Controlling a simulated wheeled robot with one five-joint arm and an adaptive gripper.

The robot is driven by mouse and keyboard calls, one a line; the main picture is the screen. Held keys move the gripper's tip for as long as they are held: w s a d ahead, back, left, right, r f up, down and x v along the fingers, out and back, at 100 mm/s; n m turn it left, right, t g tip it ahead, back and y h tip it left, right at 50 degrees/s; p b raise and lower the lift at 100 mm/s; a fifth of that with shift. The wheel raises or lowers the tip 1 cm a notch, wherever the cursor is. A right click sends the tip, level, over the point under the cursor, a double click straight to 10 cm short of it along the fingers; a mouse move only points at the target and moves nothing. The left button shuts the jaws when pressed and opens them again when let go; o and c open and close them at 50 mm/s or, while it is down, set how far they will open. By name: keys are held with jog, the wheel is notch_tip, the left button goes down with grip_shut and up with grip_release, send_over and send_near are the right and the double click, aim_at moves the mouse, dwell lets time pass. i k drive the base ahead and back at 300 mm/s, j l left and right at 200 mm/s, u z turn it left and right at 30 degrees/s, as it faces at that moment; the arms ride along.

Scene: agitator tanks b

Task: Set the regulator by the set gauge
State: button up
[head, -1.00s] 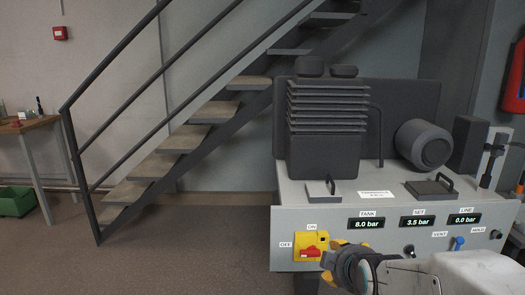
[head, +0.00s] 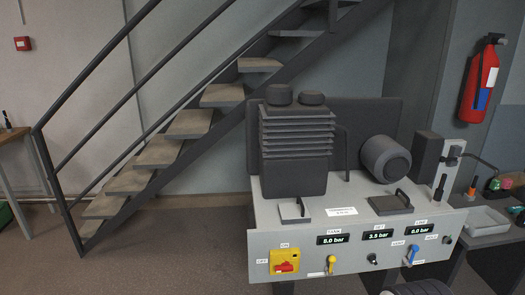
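The set gauge (head: 378,235) is a dark display under the SET label and reads 3.5 bar. The tank gauge (head: 332,240) on its left reads 8.0 bar. The line gauge (head: 419,230) on its right appears to read 0.0 bar. A black knob (head: 372,259), likely the regulator, sits on the grey panel (head: 300,243) below the set gauge. My gripper's fingers are not in view; only a dark part, apparently of my arm, shows at the bottom edge below the panel.
A red switch on a yellow plate (head: 284,261) is at the panel's left. A yellow lever (head: 331,264) is beside it. A blue lever (head: 411,255) by the VENT label and a HOLD button (head: 446,240) are to the right. A fire extinguisher (head: 480,80) hangs on the wall.

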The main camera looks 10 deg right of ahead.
aim_at(372, 258)
jog(key=z, duration=0.9)
jog(key=i+l+z, duration=0.1)
jog(key=l, duration=0.3)
jog(key=i+l+z, duration=0.1)
jog(key=l, duration=0.3)
jog(key=i+l+z, duration=0.1)
jog(key=l, duration=0.3)
jog(key=i+l+z, duration=0.1)
jog(key=l, duration=0.3)
jog(key=i+l+z, duration=0.1)
jog(key=i+l, duration=0.2)
jog(key=i+l+z, duration=0.1)
jog(key=l, duration=0.3)
jog(key=i, duration=0.05)
